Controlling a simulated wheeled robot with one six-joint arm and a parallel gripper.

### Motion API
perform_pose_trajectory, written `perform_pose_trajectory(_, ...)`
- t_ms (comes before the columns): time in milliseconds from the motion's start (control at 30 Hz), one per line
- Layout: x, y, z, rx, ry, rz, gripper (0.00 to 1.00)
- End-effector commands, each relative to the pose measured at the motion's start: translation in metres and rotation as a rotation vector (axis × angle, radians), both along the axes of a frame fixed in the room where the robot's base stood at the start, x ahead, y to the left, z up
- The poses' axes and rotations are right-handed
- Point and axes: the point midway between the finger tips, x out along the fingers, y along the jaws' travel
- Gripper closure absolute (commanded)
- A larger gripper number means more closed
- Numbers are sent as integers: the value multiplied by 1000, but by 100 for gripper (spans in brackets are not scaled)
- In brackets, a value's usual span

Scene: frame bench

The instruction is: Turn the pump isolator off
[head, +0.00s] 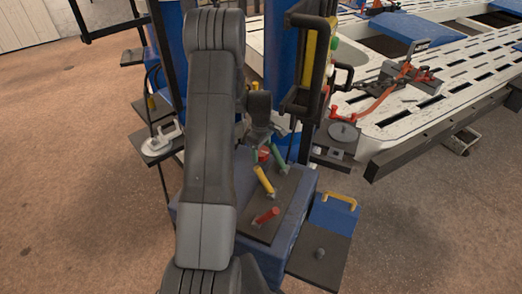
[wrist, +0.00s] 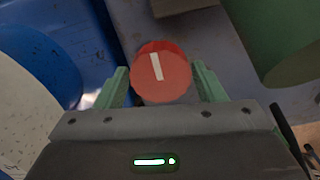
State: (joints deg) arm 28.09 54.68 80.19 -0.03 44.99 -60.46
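The pump isolator appears to be a red round knob (wrist: 160,90) with a white line on its face, near the middle of the wrist view. The line is close to upright in the picture, its top tipped slightly left. My gripper (wrist: 161,76) has its green fingers spread, one on each side of the knob. They look open, with the knob between them; whether they touch it is hard to tell. In the head view a small patch of the red knob (head: 263,155) shows below my gripper (head: 268,143), partly hidden by it.
A yellow handle (head: 264,180) and a red handle (head: 266,216) stand on the dark panel nearer my base. A blue box with a yellow handle (head: 333,211) is to the right. Blue cylinders rise behind. A large green rounded thing (wrist: 287,45) is at the wrist view's right.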

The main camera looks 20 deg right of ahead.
Motion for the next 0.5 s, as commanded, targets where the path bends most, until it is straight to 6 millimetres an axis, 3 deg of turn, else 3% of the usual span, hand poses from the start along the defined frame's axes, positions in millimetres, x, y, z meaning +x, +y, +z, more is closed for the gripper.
perform_pose_trajectory(267,0,0,10,0,0,-1,37)
perform_pose_trajectory(500,1,0,60,-2,-4,-1,37)
